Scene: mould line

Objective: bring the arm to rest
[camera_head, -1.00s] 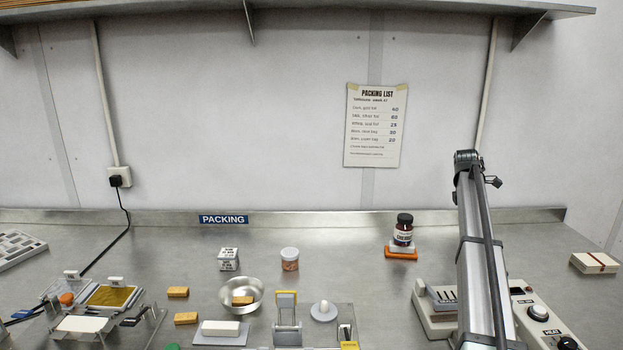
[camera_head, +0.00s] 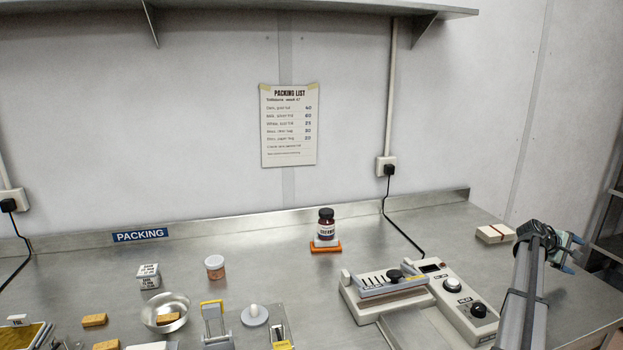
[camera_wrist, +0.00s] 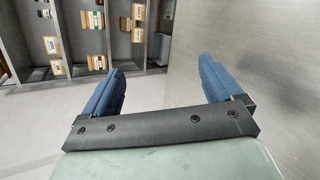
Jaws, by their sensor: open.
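My gripper (camera_head: 570,255) is at the right of the head view, held above the right end of the steel bench, with my arm rising from the bottom right. In the wrist view my gripper (camera_wrist: 160,82) shows two blue fingers spread wide apart with nothing between them. Beyond the fingers are a pale floor and a shelf unit (camera_wrist: 110,78) with several small boxes and jars. The gripper touches nothing that I can see.
A white sealer with knobs (camera_head: 455,300) stands on the bench (camera_head: 420,225) left of my arm. A cream block with a red band (camera_head: 495,233) lies just left of the gripper. A dark bottle (camera_head: 326,225), a steel bowl (camera_head: 180,322) and a jar (camera_head: 214,267) stand further left.

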